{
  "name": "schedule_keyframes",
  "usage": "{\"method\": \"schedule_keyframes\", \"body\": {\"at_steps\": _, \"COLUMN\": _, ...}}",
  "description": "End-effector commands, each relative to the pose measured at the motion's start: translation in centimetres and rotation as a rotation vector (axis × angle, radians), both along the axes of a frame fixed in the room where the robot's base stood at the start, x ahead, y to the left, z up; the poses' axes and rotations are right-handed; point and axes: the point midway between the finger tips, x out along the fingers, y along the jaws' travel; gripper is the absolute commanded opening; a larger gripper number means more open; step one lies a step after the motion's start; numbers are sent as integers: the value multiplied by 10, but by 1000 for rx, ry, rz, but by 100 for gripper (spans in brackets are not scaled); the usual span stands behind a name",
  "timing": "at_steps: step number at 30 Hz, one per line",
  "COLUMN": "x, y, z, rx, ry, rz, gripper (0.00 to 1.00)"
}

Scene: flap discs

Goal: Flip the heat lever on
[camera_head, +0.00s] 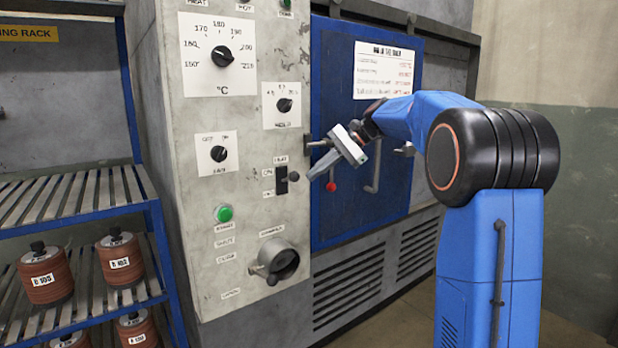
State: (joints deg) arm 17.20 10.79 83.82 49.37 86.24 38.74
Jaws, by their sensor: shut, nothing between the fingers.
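The heat lever (282,181) is a small black switch on the grey control panel, under a "HEAT" label and beside the "ON" and "OFF" labels. A short stub with a dark round knob (294,176) sticks out from it to the right, at about mid-height between the two labels. My gripper (311,175) is shut and empty. Its fingertips point down and left, and in the picture they lie just right of the knob. I cannot tell whether they touch it.
The panel (255,200) also carries a temperature dial (221,56), two smaller dials, a green button (223,213) and a round grey knob (275,262). A blue oven door (340,215) with handles is behind my arm. A rack (70,210) with disc stacks stands left.

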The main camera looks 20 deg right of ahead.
Motion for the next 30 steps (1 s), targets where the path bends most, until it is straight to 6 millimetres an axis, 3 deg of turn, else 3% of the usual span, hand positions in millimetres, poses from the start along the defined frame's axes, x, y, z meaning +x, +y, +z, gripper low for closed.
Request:
{"method": "schedule_keyframes", "body": {"at_steps": 6, "x": -6, "y": -29, "z": 26, "rx": 0, "ry": 2, "rz": -3, "gripper": 0}}
{"method": "schedule_keyframes", "body": {"at_steps": 12, "x": -10, "y": -43, "z": 40, "rx": 0, "ry": 4, "rz": 0, "gripper": 0}}
{"method": "schedule_keyframes", "body": {"at_steps": 30, "x": -11, "y": -46, "z": 44, "rx": 0, "ry": 4, "rz": 0, "gripper": 0}}
